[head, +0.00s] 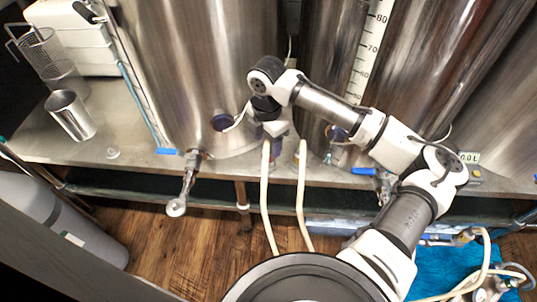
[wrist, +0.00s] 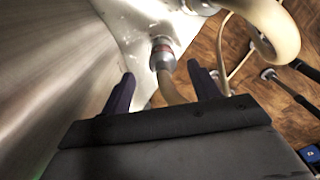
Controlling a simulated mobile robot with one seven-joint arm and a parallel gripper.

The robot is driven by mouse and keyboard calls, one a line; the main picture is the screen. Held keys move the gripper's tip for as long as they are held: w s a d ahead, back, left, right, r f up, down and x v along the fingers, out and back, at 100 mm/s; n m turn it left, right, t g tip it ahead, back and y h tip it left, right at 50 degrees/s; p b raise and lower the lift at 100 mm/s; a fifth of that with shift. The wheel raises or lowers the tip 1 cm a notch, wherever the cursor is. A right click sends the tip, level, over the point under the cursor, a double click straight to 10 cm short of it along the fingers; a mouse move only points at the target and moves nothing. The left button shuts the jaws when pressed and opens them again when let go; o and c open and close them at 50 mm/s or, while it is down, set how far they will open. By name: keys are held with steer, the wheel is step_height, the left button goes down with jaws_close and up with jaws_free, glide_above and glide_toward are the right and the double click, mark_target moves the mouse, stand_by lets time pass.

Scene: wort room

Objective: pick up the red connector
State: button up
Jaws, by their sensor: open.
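The connector (wrist: 162,57), grey metal with a reddish band, sits on the end of a beige hose on the pale shelf in the wrist view. My gripper (wrist: 160,72) is open, with one dark finger on each side of the connector and hose. A gap shows on both sides, and nothing appears held. Whether the fingers are level with the connector in depth is not clear. In the head view my gripper (head: 270,128) is at the shelf's front edge, by the top of a beige hose (head: 265,185). It hides the connector there.
A steel tank (head: 185,70) stands close to my gripper. A second beige hose (head: 301,190) hangs just to the right. A steel cup (head: 70,115) stands on the left. Wooden floor (head: 170,245) lies below.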

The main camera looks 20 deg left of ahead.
steer(key=f, duration=0.6)
steer(key=shift+d+f, duration=0.2)
steer(key=shift+f, duration=0.15)
steer(key=c, duration=1.1)
steer(key=shift+r, duration=0.1)
step_height(320, 180, up, 20)
steer(key=p, duration=0.1)
steer(key=shift+p, duration=0.3)
step_height(320, 180, up, 4)
steer(key=p, duration=0.5)
glide_above(268, 156)
steer(key=w, duration=0.2)
steer(key=shift+s+a+r, duration=0.1)
steer(key=shift+a+r, duration=0.1)
steer(key=shift+a, duration=0.15)
